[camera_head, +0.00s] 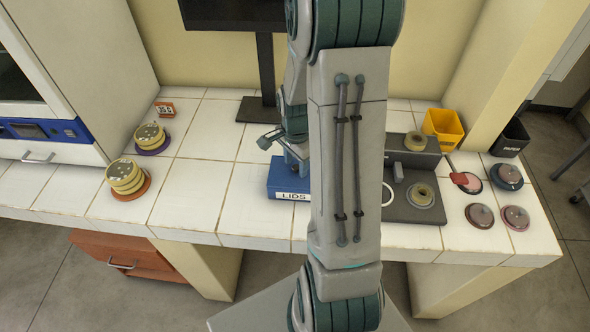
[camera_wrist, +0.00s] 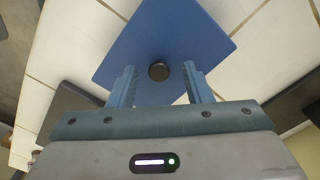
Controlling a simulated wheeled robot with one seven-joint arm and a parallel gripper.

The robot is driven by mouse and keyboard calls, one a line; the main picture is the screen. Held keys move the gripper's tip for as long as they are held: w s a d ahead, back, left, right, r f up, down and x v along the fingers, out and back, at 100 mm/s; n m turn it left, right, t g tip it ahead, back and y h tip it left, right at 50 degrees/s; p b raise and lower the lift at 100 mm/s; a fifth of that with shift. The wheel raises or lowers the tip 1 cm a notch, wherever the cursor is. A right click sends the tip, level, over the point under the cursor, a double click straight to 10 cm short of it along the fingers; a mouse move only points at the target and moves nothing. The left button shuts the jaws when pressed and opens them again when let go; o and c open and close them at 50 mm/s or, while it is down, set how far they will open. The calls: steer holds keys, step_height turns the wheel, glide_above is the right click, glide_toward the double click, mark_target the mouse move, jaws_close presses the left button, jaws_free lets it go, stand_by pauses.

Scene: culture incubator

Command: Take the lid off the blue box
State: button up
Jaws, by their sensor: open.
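The blue box (camera_head: 287,192) marked "LIDS" stands on the white tiled bench, partly hidden behind my arm in the head view. In the wrist view its flat blue lid (camera_wrist: 192,40) fills the upper middle and looks turned at an angle to my gripper. A round dark knob (camera_wrist: 159,71) sits on the lid. My gripper (camera_wrist: 160,84) is open above the lid, with one blue finger on each side of the knob. The fingers look apart from the knob. I cannot tell how high the fingertips are above the lid.
Stacked yellow-rimmed dishes (camera_head: 126,178) stand at the left. A grey device (camera_head: 408,205) stands close right of the box, with several lidded dishes (camera_head: 479,216) and a yellow bin (camera_head: 443,127) beyond. A monitor stand (camera_head: 264,104) is behind. Tiles left of the box are clear.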

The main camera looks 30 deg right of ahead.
steer(key=shift+f, duration=0.2)
jaws_close()
steer(key=shift+r, duration=0.15)
